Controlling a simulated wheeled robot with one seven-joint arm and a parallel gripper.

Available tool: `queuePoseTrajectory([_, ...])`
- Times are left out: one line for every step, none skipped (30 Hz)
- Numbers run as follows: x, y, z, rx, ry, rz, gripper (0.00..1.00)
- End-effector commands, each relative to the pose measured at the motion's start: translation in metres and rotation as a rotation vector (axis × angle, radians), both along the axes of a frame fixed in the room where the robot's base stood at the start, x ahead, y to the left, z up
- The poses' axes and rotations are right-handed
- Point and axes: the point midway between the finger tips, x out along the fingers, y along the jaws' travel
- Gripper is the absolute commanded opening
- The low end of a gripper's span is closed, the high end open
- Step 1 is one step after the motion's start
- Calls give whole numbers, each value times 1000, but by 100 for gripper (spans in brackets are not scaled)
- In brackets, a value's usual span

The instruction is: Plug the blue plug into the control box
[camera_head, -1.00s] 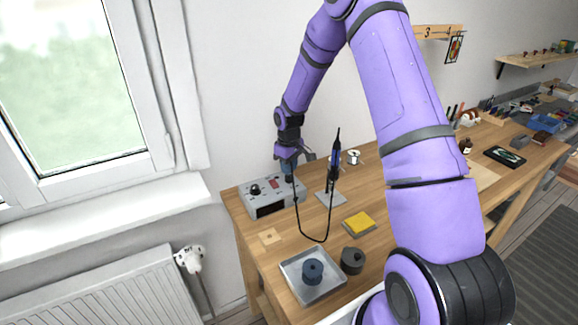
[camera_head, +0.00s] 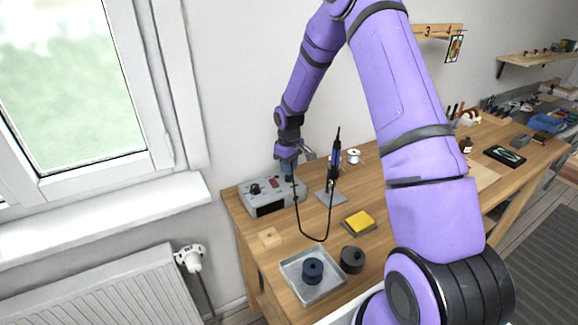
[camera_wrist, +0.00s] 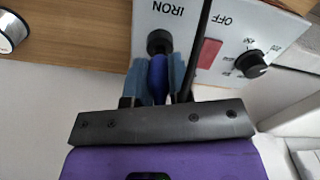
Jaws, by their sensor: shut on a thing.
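The grey control box (camera_head: 262,207) stands on the bench near its far left corner. The wrist view shows its panel (camera_wrist: 220,22) with the printed words IRON and OFF, a red switch and a black dial. My gripper (camera_head: 289,176) is at the box's right part, pointing down. In the wrist view its blue-grey fingers (camera_wrist: 158,78) are shut on the blue plug (camera_wrist: 158,82). The plug's front end is at the black round socket (camera_wrist: 160,42) by IRON. I cannot tell how deep it sits. A black cable (camera_head: 302,232) loops from the plug toward the soldering iron (camera_head: 335,155).
The iron stands upright on a metal stand (camera_head: 331,197) just right of the box. A solder spool (camera_head: 353,156), yellow sponge (camera_head: 359,221), dark round pot (camera_head: 352,260) and metal tray (camera_head: 322,293) are nearby. The wall is close behind the box. The cable crosses the wrist view.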

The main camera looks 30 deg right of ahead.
Motion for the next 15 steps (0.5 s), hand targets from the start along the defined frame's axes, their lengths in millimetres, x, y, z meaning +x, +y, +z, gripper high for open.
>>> queuePoseTrajectory([0, 0, -1, 0, 0, 0, 0])
queuePoseTrajectory([0, 0, -2, 0, 0, 0, 0])
queuePoseTrajectory([0, 0, -3, 0, 0, 0, 0])
queuePoseTrajectory([0, 0, -3, 0, 0, 0, 0])
queuePoseTrajectory([0, 0, -4, 0, 0, 0, 0])
queuePoseTrajectory([0, 0, -5, 0, 0, 0, 0])
queuePoseTrajectory([0, 0, -5, 0, 0, 0, 0])
queuePoseTrajectory([0, 0, -6, 0, 0, 0, 0])
queuePoseTrajectory([0, 0, -7, 0, 0, 0, 0])
queuePoseTrajectory([0, 0, -7, 0, 0, 0, 0])
queuePoseTrajectory([0, 0, -8, 0, 0, 0, 0])
queuePoseTrajectory([0, 0, -9, 0, 0, 0, 0])
queuePoseTrajectory([0, 0, -9, 0, 0, 0, 0])
queuePoseTrajectory([0, 0, -10, 0, 0, 0, 0])
queuePoseTrajectory([0, 0, -10, 0, 0, 0, 0])
